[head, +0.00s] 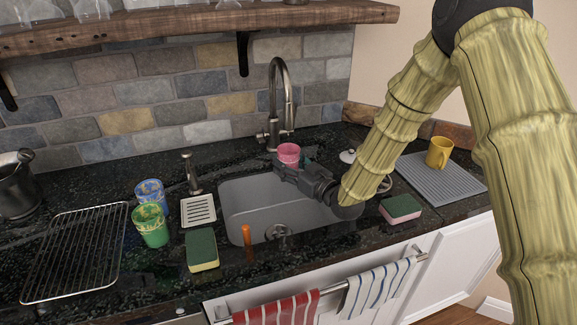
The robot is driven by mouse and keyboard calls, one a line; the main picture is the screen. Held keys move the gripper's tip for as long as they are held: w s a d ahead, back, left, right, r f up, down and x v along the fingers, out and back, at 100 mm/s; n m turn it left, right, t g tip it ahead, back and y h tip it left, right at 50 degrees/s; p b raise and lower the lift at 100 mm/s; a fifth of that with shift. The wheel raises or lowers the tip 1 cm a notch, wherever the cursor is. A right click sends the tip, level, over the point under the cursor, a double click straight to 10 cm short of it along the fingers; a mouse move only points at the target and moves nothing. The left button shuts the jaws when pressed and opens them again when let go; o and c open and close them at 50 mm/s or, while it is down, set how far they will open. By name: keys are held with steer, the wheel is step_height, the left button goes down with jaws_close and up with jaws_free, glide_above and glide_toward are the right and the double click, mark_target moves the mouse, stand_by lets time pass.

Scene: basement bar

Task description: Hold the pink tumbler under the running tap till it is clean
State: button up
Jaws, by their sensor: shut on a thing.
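The pink tumbler (289,152) is above the back of the sink (240,205), just below the tap's spout. My gripper (291,168) is shut on it, reaching in from the right. The tumbler's lower part is hidden by the gripper. The grey metal tap (273,105) stands behind the sink, its arched neck curving over to the right. I cannot make out a water stream or marks on the tumbler at this size.
Left of the sink are blue (151,194) and green (150,224) tumblers, a soap pump (191,174), a sponge (201,250) and a wire rack (77,250). Right are another sponge (400,208) and a yellow mug (439,152) on a grey mat (443,184). An orange-handled thing (246,236) is at the sink's front.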

steer(key=s+a, duration=0.2)
steer(key=s, duration=0.5)
steer(key=shift+s, duration=0.35)
stand_by(0.5)
stand_by(1.2)
steer(key=s+a+r+p, duration=0.1)
steer(key=s+r, duration=0.3)
steer(key=s, duration=0.1)
stand_by(0.6)
steer(key=shift+r, duration=0.1)
stand_by(0.5)
